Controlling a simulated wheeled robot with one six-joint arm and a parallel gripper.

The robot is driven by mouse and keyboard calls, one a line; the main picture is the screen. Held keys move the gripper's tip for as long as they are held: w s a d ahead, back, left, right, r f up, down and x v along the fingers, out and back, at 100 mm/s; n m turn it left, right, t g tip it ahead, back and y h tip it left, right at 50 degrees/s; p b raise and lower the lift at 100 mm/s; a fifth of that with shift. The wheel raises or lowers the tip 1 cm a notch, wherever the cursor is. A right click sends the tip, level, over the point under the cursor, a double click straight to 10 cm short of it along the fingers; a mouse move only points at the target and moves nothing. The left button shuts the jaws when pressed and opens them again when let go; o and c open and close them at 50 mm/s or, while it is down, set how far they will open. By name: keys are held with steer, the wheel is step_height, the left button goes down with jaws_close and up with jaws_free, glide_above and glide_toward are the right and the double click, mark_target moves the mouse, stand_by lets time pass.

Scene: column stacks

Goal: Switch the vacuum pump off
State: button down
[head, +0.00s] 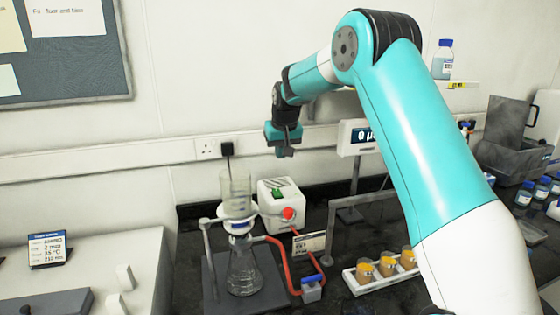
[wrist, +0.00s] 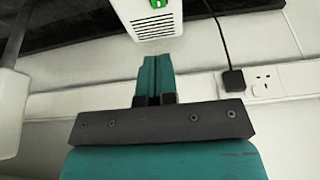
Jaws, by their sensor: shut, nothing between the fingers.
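The vacuum pump (head: 270,204) is a white box on the dark bench, with a green switch (head: 278,194) on its top and a red port on its front. A red hose runs from the port. The pump (wrist: 147,22) also shows at the top edge of the wrist view, with its green switch (wrist: 159,4) partly cut off and vent slots below. I cannot tell the switch's position. My gripper (head: 285,152) is in the air above the pump, apart from it. In the wrist view its teal fingers (wrist: 156,60) are together and empty, pointing toward the pump.
A glass funnel and flask (head: 243,272) stand on a stand left of the pump. A small valve block (head: 311,290) joins the red hose. A rack of amber-filled jars (head: 365,270) stands to the right. A plug (head: 227,149) and socket are on the wall behind.

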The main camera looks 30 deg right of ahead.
mark_target(276, 190)
steer(key=shift+w+d+r+b, duration=0.15)
steer(key=shift+w+r+b, duration=0.1)
steer(key=shift+b, duration=0.35)
steer(key=shift+f, duration=0.1)
steer(key=p+x, duration=0.1)
steer(key=x, duration=0.3)
steer(key=p+x, duration=0.2)
steer(key=x, duration=0.2)
steer(key=p+x, duration=0.2)
steer(key=x, duration=0.2)
steer(key=shift+s+f, duration=0.15)
steer(key=shift+f, duration=0.3)
steer(key=shift+f+p, duration=0.35)
steer(key=shift+f, duration=0.2)
